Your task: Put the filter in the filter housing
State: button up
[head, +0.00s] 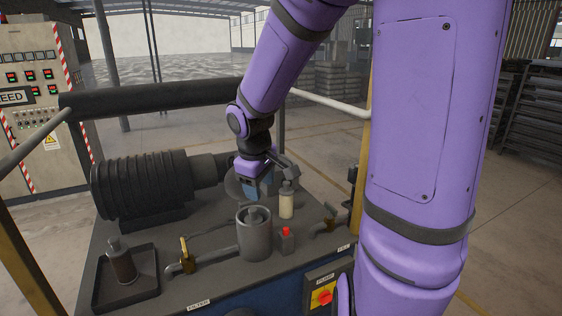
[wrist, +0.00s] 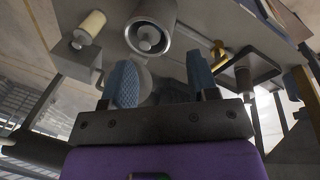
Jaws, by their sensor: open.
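A cream filter (head: 286,206) with a grey top stands upright at the back right of the bench; it also shows at the upper left of the wrist view (wrist: 91,26). The filter housing (head: 254,240) is a grey cylinder, open at the top, with a post inside; the wrist view shows its round mouth (wrist: 166,40). My gripper (head: 262,190) is above and behind the housing, left of the cream filter. Its blue fingers (wrist: 162,84) are apart and empty.
A red-capped bottle (head: 287,241) stands right of the housing. Yellow-handled valves (head: 184,253) and pipes flank the housing. A large ribbed motor (head: 140,187) fills the back left. A red button box (head: 324,295) is at the front edge. The dark tray (head: 150,287) has raised sides.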

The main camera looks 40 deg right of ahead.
jog(key=s+a+r+m+t+y, duration=0.1)
jog(key=s+a+r+t, duration=0.1)
jog(key=s+a+r, duration=0.2)
jog(key=s+a+r+m+t+y, duration=0.1)
jog(key=s+a+r+m, duration=0.1)
jog(key=s+r, duration=0.7)
jog(key=s+a, duration=0.1)
jog(key=s, duration=0.2)
jog(key=shift+a+r+m+t, duration=0.25)
jog(key=shift+a+m+t, duration=0.05)
jog(key=shift+a+t, duration=0.1)
jog(key=shift+w, duration=0.1)
